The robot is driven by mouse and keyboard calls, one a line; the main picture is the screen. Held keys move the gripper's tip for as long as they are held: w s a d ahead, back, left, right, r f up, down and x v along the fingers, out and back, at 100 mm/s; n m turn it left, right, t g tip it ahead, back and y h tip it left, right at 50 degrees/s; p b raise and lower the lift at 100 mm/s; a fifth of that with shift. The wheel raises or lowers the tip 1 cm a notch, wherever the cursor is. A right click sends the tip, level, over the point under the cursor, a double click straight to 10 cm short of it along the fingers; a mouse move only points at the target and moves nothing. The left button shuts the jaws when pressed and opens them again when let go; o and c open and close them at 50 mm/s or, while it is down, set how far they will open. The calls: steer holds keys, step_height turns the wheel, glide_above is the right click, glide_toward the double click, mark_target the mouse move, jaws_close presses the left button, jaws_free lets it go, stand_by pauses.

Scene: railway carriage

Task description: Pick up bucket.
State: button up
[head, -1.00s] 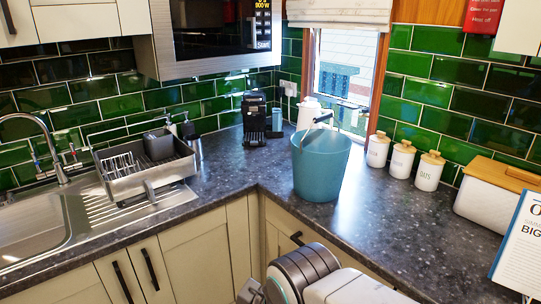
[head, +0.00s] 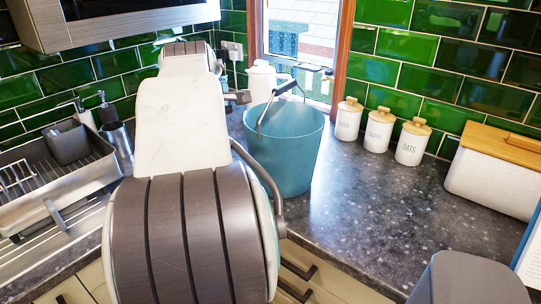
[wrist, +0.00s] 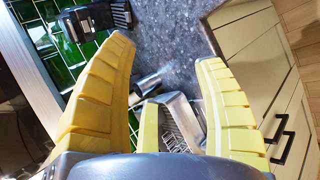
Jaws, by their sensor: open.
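The teal bucket (head: 290,155) stands upright on the dark speckled counter in the head view, with its thin handle raised above the rim. It does not show in the wrist view. In the head view my arm reaches up left of the bucket and mostly hides the gripper. I cannot tell the exact gap between gripper and bucket.
A dish rack (head: 62,170) stands left of my arm; it also shows between the fingers in the wrist view (wrist: 182,120). A white kettle (head: 261,82) is behind the bucket. Several lidded canisters (head: 379,130) and a white bread bin (head: 497,178) stand right. Counter (head: 370,215) right of the bucket is clear.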

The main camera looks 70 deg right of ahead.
mark_target(283, 86)
steer(key=s+d+r+n+g+h, duration=0.1)
steer(key=s+d, duration=0.3)
steer(key=d, duration=0.1)
steer(key=s+d+r+n+h+b, duration=0.1)
steer(key=s+d+r, duration=0.1)
steer(key=s+d, duration=0.2)
steer(key=s+d+r+n+g+h, duration=0.1)
steer(key=s+d, duration=0.4)
steer(key=shift+d+r+n+g+h+b, duration=0.3)
steer(key=shift+d+r+n+h+b, duration=0.05)
steer(key=shift+d+n+h+b, duration=0.05)
steer(key=shift+d+f, duration=0.25)
steer(key=shift+d, duration=0.45)
steer(key=shift+p+x, duration=0.7)
steer(key=shift+x, duration=2.15)
steer(key=shift+o, duration=0.2)
steer(key=shift+w, duration=0.15)
